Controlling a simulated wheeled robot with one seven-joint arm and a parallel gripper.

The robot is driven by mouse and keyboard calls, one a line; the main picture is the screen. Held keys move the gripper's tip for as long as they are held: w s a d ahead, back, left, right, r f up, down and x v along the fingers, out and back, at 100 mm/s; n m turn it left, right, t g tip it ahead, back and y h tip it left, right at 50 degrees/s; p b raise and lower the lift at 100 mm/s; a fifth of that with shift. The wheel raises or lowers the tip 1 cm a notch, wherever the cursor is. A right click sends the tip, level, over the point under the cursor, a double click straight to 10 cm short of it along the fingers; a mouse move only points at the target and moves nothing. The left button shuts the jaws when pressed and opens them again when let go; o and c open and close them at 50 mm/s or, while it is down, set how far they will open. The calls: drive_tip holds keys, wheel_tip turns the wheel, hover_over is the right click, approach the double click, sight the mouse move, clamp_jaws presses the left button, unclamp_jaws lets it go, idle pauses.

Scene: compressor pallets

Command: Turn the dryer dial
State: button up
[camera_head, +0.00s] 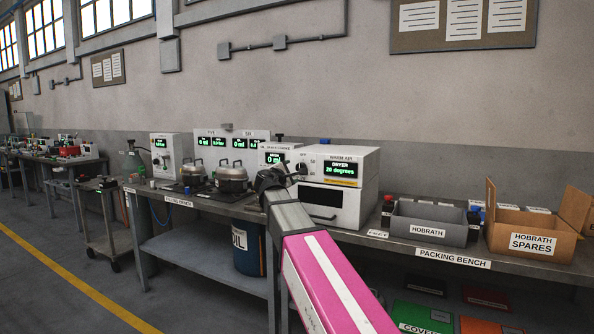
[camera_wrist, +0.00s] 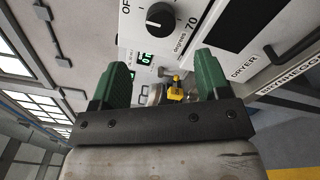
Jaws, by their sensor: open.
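The white dryer (camera_head: 351,199) stands on the packing bench. The dial is small and partly behind my arm's end in the head view. My gripper (camera_wrist: 162,62) is open, its two green fingers apart with nothing gripped. The dial lies beyond the fingertips, roughly centred between them, and does not appear touched. In the head view my gripper (camera_head: 271,180) is at the dryer's left front.
Metal pots (camera_head: 232,178) and other display panels (camera_head: 232,141) stand left of the dryer. A grey Hobrath bin (camera_head: 430,226) and an open cardboard spares box (camera_head: 531,238) sit to the right. An oil drum (camera_head: 247,250) stands below the bench.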

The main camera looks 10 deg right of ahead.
sight(301, 167)
drive_tip(key=x, duration=1)
drive_tip(key=c, duration=0.9)
